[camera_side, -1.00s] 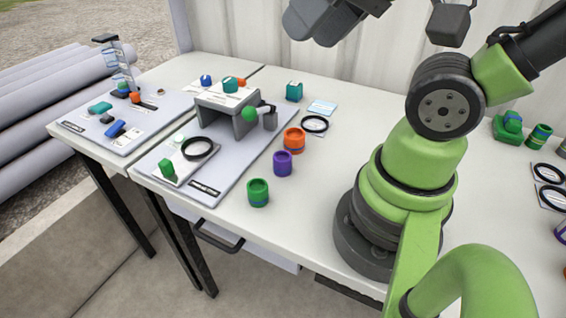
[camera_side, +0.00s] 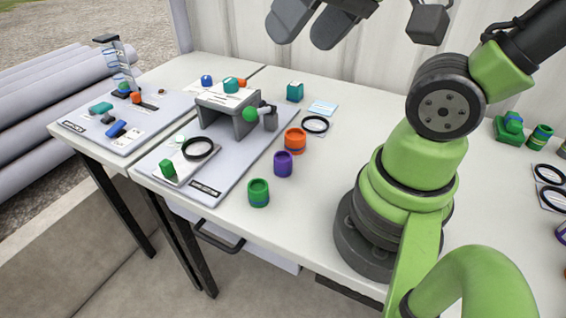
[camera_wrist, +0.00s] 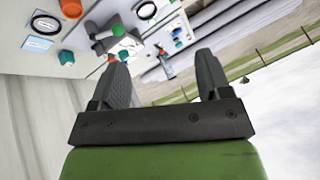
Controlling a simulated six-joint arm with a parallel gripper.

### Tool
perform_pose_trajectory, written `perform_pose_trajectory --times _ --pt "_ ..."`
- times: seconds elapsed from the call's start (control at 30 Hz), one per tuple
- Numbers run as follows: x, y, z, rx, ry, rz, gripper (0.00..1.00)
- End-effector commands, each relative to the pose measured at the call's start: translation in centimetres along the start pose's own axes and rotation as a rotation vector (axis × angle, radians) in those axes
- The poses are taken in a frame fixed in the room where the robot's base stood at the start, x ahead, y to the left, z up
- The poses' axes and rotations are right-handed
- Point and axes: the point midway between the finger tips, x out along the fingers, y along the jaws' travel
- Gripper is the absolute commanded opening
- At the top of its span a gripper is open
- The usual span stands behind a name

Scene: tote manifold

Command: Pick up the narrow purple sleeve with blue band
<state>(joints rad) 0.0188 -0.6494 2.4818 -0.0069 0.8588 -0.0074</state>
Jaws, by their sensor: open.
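A purple sleeve (camera_side: 283,163) stands upright on the white table in the side view, between an orange sleeve (camera_side: 295,140) and a green sleeve (camera_side: 258,192). I cannot clearly make out a blue band on it. Another purple piece (camera_side: 562,232) is cut off by the right edge. My gripper (camera_side: 299,37) is high above the table, at the top of the side view, well clear of the sleeves. In the wrist view my gripper (camera_wrist: 160,68) has its fingers wide apart with nothing between them. I do not make out the purple sleeve there.
A grey board (camera_side: 228,188) with a bridge-like block (camera_side: 243,125) and a black ring (camera_side: 197,148) lies left of the sleeves. A teal block (camera_side: 295,91) and another black ring (camera_side: 315,124) are behind. More green parts (camera_side: 540,137) are at right. The front table area is clear.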

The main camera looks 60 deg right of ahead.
Motion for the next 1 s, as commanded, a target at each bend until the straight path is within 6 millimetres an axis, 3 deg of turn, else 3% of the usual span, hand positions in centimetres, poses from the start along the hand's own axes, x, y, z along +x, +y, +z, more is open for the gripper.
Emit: perform_pose_trajectory --times 0.3,0.6,1.0 --pt "8.4 4.2 -3.1 -0.033 -0.218 0.203 0.71" --pt "16.7 9.7 -1.6 -0.081 -0.436 0.299 0.71" --pt "21.0 12.3 0.9 -0.1 -0.519 0.312 0.71"
